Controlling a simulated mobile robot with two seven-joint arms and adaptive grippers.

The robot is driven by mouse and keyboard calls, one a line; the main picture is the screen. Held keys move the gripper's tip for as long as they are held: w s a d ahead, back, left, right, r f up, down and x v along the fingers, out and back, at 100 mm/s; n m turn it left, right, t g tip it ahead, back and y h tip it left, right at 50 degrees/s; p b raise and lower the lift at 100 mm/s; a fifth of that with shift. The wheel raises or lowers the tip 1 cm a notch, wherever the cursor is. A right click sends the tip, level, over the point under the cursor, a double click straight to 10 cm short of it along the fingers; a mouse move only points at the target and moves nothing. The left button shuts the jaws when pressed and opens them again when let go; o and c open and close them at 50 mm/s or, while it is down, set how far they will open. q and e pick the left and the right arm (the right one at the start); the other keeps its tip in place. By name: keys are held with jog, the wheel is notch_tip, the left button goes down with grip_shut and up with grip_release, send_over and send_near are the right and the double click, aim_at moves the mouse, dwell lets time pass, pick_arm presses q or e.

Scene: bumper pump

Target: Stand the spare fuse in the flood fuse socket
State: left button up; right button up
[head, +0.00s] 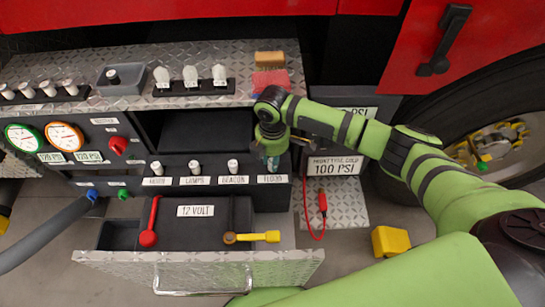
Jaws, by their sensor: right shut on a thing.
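My right gripper (271,147) points down at the right end of the dark fuse panel, over the spot above the FLOOD label (272,179). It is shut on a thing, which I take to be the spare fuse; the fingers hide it. The flood fuse socket is also hidden behind the gripper, so I cannot tell if the fuse touches it. Three white-topped fuses stand upright in the sockets to the left, the nearest above the BEACON label (233,166). My left gripper is not in view.
A grey tray (135,88) with a dark-topped piece sits on the tread-plate shelf (215,57). White bulbs (190,76) and a red block (270,80) are there too. A grey hose (45,238) is at left.

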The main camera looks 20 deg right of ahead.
jog(key=shift+f, duration=0.1)
jog(key=o, duration=1.4)
jog(key=shift+r+p, duration=5.05)
jog(key=shift+p, duration=0.6)
jog(key=shift+s+f, duration=0.1)
